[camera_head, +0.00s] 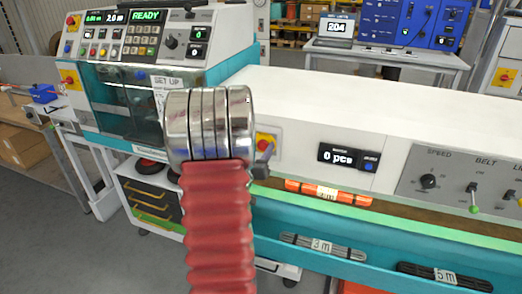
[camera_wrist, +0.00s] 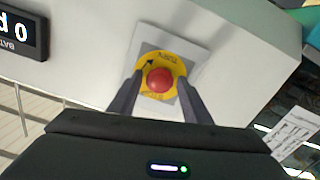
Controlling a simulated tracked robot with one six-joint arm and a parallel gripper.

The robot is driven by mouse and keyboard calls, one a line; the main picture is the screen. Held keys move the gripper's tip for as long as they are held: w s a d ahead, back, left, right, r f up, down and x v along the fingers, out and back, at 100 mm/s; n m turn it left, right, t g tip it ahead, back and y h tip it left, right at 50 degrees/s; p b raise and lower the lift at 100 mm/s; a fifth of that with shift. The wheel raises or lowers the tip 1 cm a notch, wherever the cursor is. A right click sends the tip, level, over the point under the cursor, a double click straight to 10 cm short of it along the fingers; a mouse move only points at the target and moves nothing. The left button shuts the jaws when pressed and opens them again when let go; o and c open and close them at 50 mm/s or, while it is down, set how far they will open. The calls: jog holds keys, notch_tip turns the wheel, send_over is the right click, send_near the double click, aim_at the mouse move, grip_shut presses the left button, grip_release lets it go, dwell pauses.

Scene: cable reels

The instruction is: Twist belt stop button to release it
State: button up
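The belt stop button (camera_wrist: 160,80) is a red mushroom head on a round yellow plate, set on a grey square on the white housing. In the head view it shows only in part (camera_head: 265,142), mostly hidden behind my arm. My gripper (camera_wrist: 160,77) is open, with one dark finger on each side of the red head. A gap shows between each finger and the head; whether the fingertips reach the panel I cannot tell. In the head view only a bit of my gripper (camera_head: 263,160) shows beside the button.
A counter display (camera_head: 348,158) reading "0 pcs" is right of the button, then a panel with speed and belt controls (camera_head: 475,185). An orange bundle (camera_head: 328,192) lies below. Other red-and-yellow buttons are on the left machine (camera_head: 70,80) and far right (camera_head: 505,77).

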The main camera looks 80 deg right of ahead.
jog(key=shift+a, duration=0.1)
jog(key=c, duration=0.8)
jog(key=shift+m, duration=0.5)
jog(key=m, duration=0.2)
jog(key=shift+m, duration=2.6)
jog(key=o, duration=1.1)
jog(key=shift+c, duration=0.2)
